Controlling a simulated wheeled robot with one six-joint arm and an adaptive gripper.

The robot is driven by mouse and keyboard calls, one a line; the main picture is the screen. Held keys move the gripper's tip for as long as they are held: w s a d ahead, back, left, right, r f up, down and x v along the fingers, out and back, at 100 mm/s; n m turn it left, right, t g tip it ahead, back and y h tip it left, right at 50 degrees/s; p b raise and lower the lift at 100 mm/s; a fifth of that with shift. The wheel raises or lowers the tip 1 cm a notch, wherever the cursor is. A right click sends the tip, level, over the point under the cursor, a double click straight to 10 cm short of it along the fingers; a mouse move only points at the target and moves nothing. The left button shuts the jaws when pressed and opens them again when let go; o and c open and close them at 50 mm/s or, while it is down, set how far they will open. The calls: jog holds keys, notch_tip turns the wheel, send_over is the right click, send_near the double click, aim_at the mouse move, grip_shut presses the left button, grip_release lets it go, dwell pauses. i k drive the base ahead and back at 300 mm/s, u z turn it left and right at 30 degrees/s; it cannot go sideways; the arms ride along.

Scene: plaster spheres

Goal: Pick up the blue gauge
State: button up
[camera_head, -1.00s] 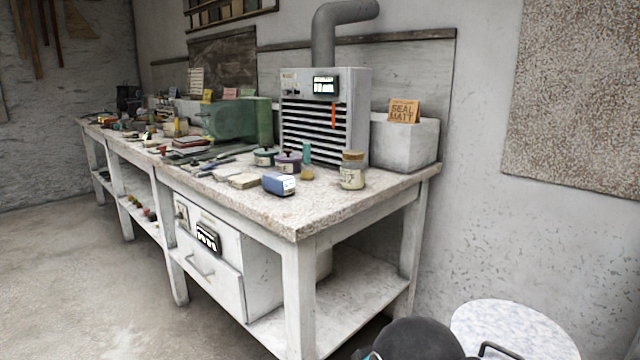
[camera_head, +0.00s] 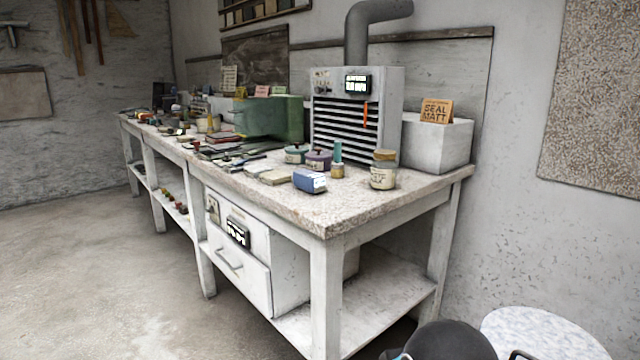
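Nothing touches the gauge from above. My gripper does not show in this view.
A grey louvred unit with a pipe (camera_head: 355,110) stands behind the gauge. A white block with a "SEAL MATT" card (camera_head: 436,142) is at right. The floor (camera_head: 110,270) left of the bench is clear.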

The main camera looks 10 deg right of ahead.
aim_at(307, 181)
jog(key=u, duration=1.4)
jog(key=i, duration=1.3)
jog(key=z, duration=2.75)
